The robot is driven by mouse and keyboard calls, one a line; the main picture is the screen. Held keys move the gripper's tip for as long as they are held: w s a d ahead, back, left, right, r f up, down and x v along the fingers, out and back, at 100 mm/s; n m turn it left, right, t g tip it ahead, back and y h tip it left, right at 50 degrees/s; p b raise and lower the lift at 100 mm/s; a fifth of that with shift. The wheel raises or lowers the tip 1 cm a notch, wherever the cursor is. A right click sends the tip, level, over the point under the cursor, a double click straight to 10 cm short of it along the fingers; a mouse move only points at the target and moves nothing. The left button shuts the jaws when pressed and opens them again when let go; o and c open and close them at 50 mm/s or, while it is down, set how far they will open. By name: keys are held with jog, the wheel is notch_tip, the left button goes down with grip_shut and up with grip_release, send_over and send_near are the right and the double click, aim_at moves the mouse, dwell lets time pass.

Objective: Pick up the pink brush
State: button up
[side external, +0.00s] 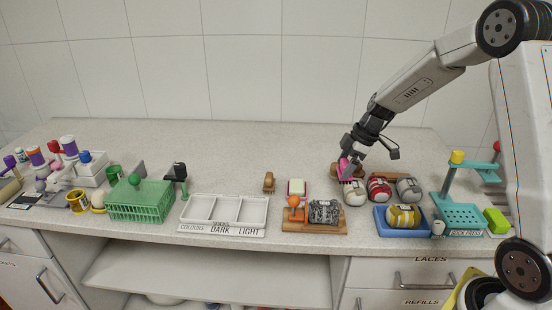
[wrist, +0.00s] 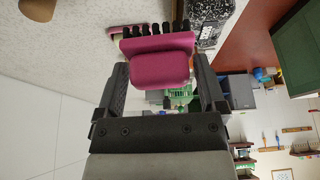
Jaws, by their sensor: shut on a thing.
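The pink brush (wrist: 158,62) is between the two dark fingers of my gripper (wrist: 160,90) in the wrist view, with its black bristles pointing away from the palm. My gripper is shut on it. In the side external view, the pink brush (side external: 345,166) shows at the end of my gripper (side external: 348,160), just above or at the worktop behind the rolled bundles. I cannot tell whether it touches the surface there.
White (side external: 355,193), red (side external: 378,189) and grey (side external: 408,189) bundles sit close by. A blue tray (side external: 382,226) holds a yellow bundle (side external: 403,216). A wooden board (side external: 335,225), a white sorting tray (side external: 222,232) and a teal stand (side external: 463,218) stand along the front. The worktop behind is clear.

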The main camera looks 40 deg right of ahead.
jog(key=s+a+r, duration=0.1)
jog(key=s+r, duration=0.1)
jog(key=s, duration=0.4)
jog(key=shift+a+r, duration=0.2)
jog(key=shift+r, duration=0.15)
jog(key=o, duration=0.6)
jog(key=shift+c, duration=0.2)
jog(key=c, duration=0.4)
jog(key=w+a, duration=0.2)
jog(key=a, duration=0.1)
jog(key=w+a, duration=0.2)
jog(key=w+a+r, duration=0.1)
jog(key=w+a, duration=0.2)
jog(key=shift+a, duration=0.35)
